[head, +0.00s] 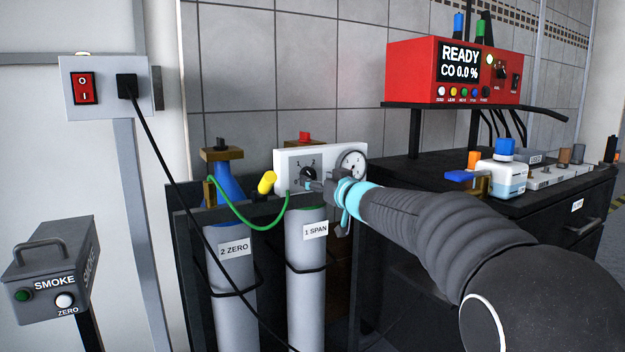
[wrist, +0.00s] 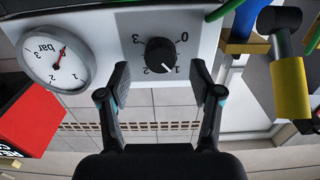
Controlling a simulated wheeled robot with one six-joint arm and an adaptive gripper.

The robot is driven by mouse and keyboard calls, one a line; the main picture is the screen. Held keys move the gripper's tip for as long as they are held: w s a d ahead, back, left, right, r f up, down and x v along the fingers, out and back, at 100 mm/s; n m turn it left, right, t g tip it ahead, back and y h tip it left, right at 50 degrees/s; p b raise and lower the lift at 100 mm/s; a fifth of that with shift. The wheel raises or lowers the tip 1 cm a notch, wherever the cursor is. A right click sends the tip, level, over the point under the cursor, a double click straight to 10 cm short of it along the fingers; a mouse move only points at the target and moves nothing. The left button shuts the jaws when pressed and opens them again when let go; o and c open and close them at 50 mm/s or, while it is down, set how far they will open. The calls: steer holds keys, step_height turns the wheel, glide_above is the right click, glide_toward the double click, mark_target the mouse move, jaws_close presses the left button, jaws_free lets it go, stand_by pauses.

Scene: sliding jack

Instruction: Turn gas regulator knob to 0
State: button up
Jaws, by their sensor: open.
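The regulator knob (wrist: 160,55) is a black round dial on a grey patch of the white panel (head: 290,156). The wrist view shows the panel upside down, with 0, 1, 2 and 3 around the knob. The knob's white mark points between 1 and 2, nearer 1. My gripper (wrist: 160,80) is open, its two fingers apart on either side just below the knob in that view, with nothing between them. In the head view the gripper (head: 325,187) is at the panel front and partly covers it. Whether a finger touches the knob is unclear.
A round bar gauge (wrist: 57,59) with a red needle sits beside the knob. A yellow handle (head: 267,183) and green hose (head: 245,222) are left of the panel. Gas cylinders (head: 306,280) stand below.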

mark_target(311, 176)
steer(key=shift+x, duration=1.6)
steer(key=c, duration=1.1)
